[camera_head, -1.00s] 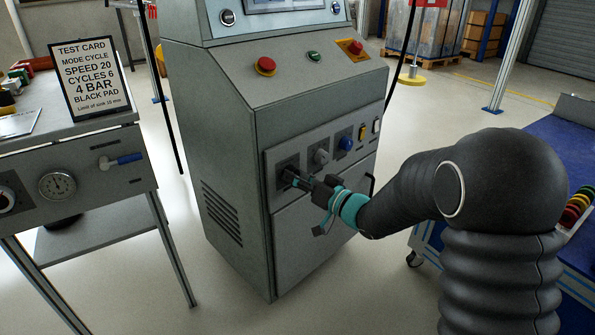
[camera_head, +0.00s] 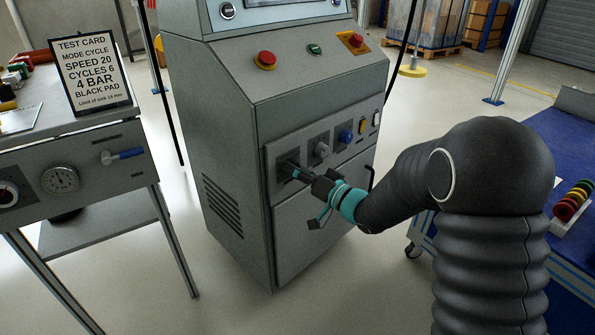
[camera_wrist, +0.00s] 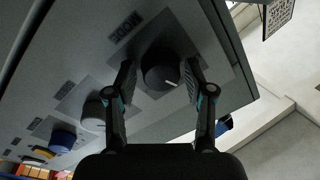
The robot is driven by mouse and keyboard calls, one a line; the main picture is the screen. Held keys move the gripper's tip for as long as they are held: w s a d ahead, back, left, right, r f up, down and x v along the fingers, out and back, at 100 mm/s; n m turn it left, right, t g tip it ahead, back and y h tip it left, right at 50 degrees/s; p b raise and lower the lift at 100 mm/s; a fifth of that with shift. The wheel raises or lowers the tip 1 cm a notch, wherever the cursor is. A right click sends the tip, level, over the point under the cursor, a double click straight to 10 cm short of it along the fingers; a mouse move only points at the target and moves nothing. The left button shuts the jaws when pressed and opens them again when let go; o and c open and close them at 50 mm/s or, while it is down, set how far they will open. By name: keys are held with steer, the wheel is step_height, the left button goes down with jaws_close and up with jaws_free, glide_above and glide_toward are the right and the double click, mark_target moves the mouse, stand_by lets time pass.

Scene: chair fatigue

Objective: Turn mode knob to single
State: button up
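The mode knob (camera_wrist: 160,72) is round and black with a short white pointer line, under a "MODE" label on a grey plate in the wrist view. The pointer faces the lower right of that view. My gripper (camera_wrist: 158,80) has one finger on each side of the knob, with small gaps showing, so it looks open around it. In the head view my gripper (camera_head: 292,172) reaches the leftmost plate on the machine's front panel, and the knob is mostly hidden behind it.
A grey knob (camera_head: 321,149) and a blue knob (camera_head: 346,136) sit to the right on the panel. Red buttons (camera_head: 266,58) are on the sloped top. A test card (camera_head: 90,75) reading "MODE CYCLE" stands on the left bench. A blue cart (camera_head: 575,150) stands at right.

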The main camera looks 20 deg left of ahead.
stand_by(0.3)
steer(key=v, duration=1.2)
steer(key=shift+f, duration=0.15)
